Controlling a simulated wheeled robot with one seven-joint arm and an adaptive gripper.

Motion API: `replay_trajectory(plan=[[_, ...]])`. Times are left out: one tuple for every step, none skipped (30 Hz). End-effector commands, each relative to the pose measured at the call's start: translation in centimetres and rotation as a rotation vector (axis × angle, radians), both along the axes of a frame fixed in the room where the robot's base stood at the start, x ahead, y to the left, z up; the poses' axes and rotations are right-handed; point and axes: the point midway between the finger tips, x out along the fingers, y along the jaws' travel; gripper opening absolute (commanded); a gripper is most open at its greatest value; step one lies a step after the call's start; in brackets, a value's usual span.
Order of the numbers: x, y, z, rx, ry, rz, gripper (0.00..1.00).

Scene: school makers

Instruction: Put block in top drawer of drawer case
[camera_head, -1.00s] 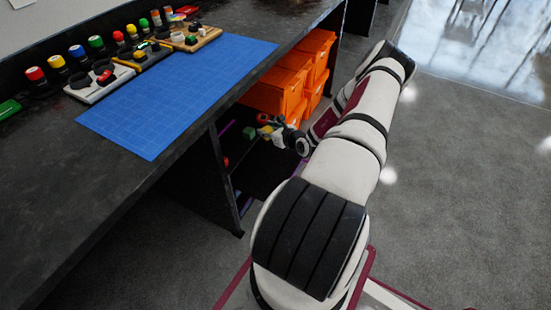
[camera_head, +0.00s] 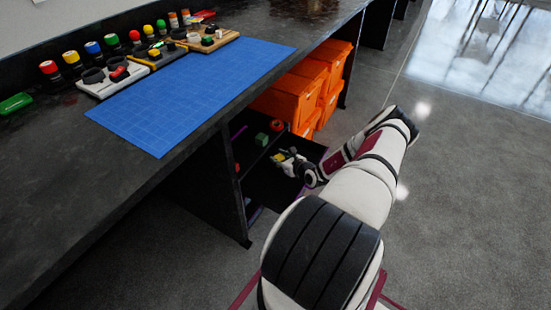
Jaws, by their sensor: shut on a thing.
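My gripper (camera_head: 286,160) is low under the workbench, small and partly hidden by its own wrist. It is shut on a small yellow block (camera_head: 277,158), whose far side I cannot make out. Beneath and around it is a dark open drawer (camera_head: 266,190) with a purplish edge, part of the drawer case (camera_head: 247,198) under the bench. The block appears above the drawer; I cannot tell whether it touches the bottom. A green block (camera_head: 262,139) and a round red-orange item (camera_head: 277,126) lie farther back in the dark compartment.
Orange bins (camera_head: 300,85) are stacked beyond the drawer. The bench (camera_head: 60,190) overhangs on the left, carrying a blue mat (camera_head: 190,95) and several coloured jars and kits. A dark side panel (camera_head: 212,185) stands left of the drawer. Grey floor (camera_head: 470,200) is free on the right.

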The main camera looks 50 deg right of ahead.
Motion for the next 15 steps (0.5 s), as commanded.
replay_trajectory(plan=[[0.9, -0.3, -0.2, -0.001, -0.001, 0.000, 0.10], [1.4, -0.4, -0.2, -0.002, -0.002, 0.000, 0.10], [2.0, -0.7, -0.2, -0.002, -0.002, 0.000, 0.10], [2.5, -0.8, -0.3, -0.001, -0.001, 0.000, 0.10], [2.4, -0.8, -0.7, 0.001, 0.001, -0.003, 0.10], [2.3, -0.8, -1.2, 0.001, 0.001, -0.003, 0.10], [2.3, -0.8, -1.3, 0.000, 0.001, -0.002, 0.10], [2.3, -0.8, -1.4, 0.000, 0.001, -0.002, 0.10], [2.3, -0.8, -1.4, 0.000, 0.001, -0.001, 0.10], [2.3, -0.8, -1.3, 0.000, 0.001, -0.001, 0.10], [2.3, -0.8, -1.3, 0.000, 0.001, -0.001, 0.10], [2.3, -0.8, -1.2, 0.000, 0.001, -0.001, 0.10], [2.3, -0.8, -1.2, 0.000, 0.001, -0.001, 0.10], [2.3, -0.8, -1.2, 0.000, 0.001, -0.001, 0.10], [2.3, -0.8, -1.2, 0.000, 0.001, -0.001, 0.10]])
